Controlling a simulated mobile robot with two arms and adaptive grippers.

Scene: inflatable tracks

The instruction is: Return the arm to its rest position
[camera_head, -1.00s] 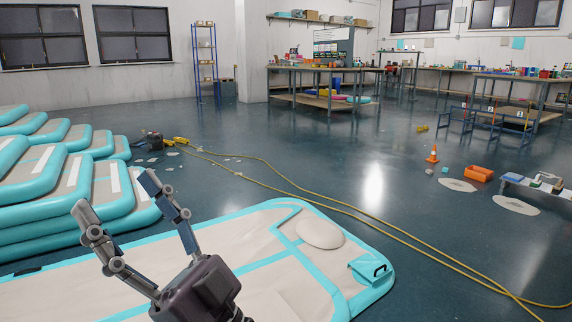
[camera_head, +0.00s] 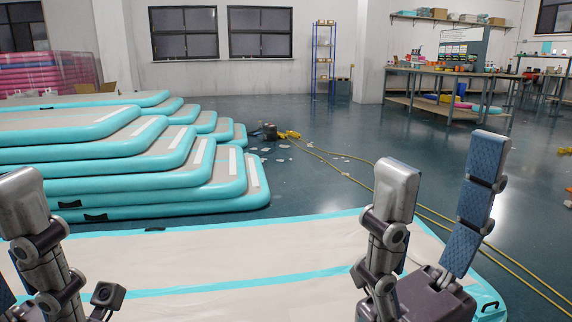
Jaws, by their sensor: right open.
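My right gripper (camera_head: 442,162) stands upright at the lower right, its two fingers spread wide apart. One finger is grey and the other shows a blue textured inner pad. It is open, with nothing between the fingers. A grey finger of my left gripper (camera_head: 30,215) shows at the lower left edge; the rest of that gripper is mostly cut off, so I cannot tell how far it is open. Both are in front of a flat beige mat with turquoise edges (camera_head: 240,255) on the floor.
A stack of beige and turquoise inflatable tracks (camera_head: 235,178) fills the left. Yellow hoses (camera_head: 335,160) run across the dark floor to a pump (camera_head: 270,132). A workbench (camera_head: 455,105) and a blue shelf (camera_head: 323,65) stand at the back.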

